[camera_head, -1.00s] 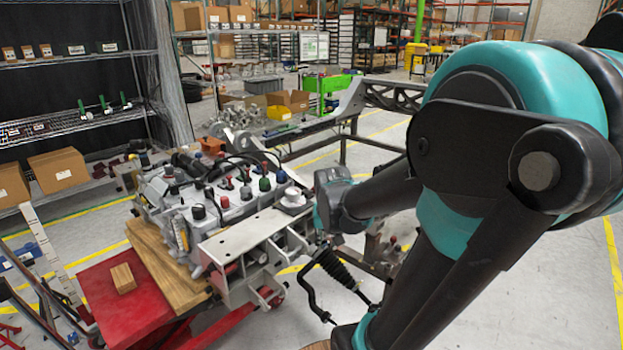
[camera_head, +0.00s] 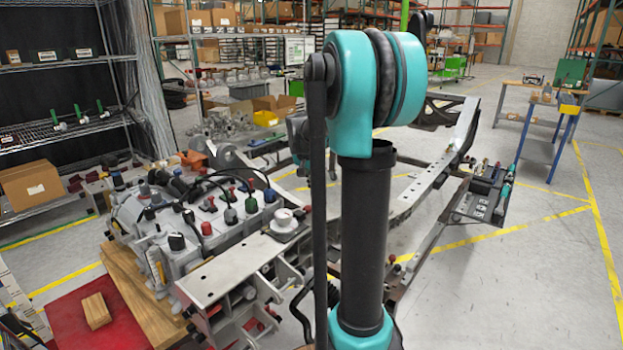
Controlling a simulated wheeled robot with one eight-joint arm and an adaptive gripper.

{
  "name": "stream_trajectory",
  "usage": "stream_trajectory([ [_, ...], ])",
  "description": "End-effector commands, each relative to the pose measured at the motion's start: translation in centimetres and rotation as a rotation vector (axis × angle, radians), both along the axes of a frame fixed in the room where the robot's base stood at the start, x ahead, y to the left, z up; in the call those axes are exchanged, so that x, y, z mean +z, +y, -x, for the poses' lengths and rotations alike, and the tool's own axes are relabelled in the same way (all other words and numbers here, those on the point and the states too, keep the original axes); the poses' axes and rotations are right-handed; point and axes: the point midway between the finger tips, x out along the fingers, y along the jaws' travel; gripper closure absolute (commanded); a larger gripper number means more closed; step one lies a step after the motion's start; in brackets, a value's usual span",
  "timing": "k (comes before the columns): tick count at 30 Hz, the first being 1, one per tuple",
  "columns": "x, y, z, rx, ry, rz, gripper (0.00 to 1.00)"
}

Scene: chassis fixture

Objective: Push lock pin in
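No lock pin can be made out in the head view. The chassis frame (camera_head: 455,145), with long pale and dark rails, runs from the back right toward the front middle, partly hidden by my arm. My arm's upright dark link with teal joints fills the middle of the view. A small dark and teal part of my arm shows to the left of this link, over the frame's area. My gripper's fingers cannot be seen; the arm appears to hide them.
A grey engine assembly (camera_head: 185,225) with coloured caps sits on a wooden board (camera_head: 125,285) at left. A small wood block (camera_head: 96,311) lies on a red surface (camera_head: 66,321). A tool tray (camera_head: 484,198) stands at the frame's right side. Open floor lies at right.

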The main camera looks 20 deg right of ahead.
Motion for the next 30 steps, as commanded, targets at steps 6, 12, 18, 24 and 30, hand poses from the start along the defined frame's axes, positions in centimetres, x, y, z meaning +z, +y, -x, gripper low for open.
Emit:
stream_trajectory([
  [6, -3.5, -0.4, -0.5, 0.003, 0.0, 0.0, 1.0],
  [12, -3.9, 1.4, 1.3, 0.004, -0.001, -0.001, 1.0],
  [18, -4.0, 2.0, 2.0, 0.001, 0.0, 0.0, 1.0],
  [24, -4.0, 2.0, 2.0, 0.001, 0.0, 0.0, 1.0],
  [30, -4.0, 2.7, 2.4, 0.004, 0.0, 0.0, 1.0],
])
